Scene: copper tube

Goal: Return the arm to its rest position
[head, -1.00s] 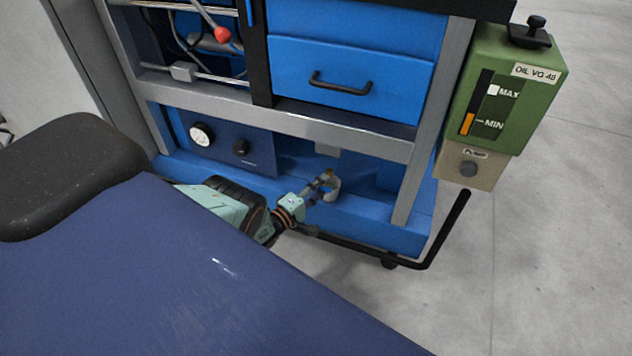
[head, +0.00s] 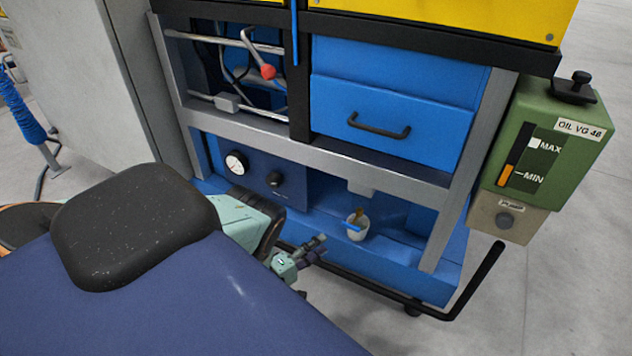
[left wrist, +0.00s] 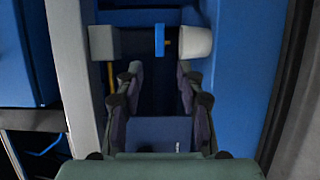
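A small white cup (head: 357,232) stands on the blue floor of the machine's lower bay, with a brownish piece (head: 358,214) showing at its top and a blue strip by its rim. The cup also shows in the left wrist view (left wrist: 196,42), beside a blue piece (left wrist: 159,40). I cannot tell whether the brownish piece is the copper tube. My left gripper (head: 318,248) is left of the cup and apart from it, at the bay's front. In the left wrist view its fingers (left wrist: 158,82) are spread with nothing held between them. My right gripper is out of view.
The machine's grey frame (head: 310,141) and a post beside the bay stand close to the left gripper. A black rail (head: 385,289) runs along the front below. A blue drawer (head: 385,123) is above, and a green oil tank (head: 545,150) hangs at right. Open floor lies right.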

